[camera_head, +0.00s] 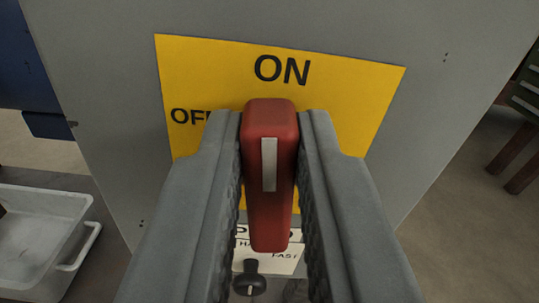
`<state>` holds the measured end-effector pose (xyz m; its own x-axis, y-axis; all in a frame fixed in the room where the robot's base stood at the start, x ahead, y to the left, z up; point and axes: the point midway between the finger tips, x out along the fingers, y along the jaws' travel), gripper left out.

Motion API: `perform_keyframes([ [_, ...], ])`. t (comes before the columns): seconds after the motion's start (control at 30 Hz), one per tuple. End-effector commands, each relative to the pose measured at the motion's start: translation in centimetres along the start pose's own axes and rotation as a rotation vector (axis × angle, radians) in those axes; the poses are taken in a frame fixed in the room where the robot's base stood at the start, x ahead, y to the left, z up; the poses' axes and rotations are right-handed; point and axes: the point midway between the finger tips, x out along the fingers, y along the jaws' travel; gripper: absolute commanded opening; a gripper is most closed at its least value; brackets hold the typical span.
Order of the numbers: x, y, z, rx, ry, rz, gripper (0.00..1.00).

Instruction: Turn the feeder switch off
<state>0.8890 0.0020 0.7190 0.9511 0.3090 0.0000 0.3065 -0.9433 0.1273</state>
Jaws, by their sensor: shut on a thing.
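The feeder switch handle (268,200) is red with a pale stripe. It stands lengthwise in the picture, with its upper end below the word ON. The yellow plate (350,95) behind it reads ON at the top and has a partly hidden label at left beginning "OF". My gripper (269,135) has its two grey fingers on either side of the red handle, shut on it. The fingers hide the lower part of the yellow plate.
A grey panel (110,60) carries the plate. Below the handle are a white label (280,262) and a black knob (249,284). A white bin (40,220) stands at lower left. A dark wooden piece (520,150) is at right. Floor shows at lower right.

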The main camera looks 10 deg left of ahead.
Motion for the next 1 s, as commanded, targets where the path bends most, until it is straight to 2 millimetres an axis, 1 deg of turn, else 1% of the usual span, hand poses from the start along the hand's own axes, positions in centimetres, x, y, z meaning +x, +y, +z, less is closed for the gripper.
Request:
perform_keyframes([
  [1.0, -0.1, -1.7, 0.9, -0.940, -0.002, -0.002, 0.00],
])
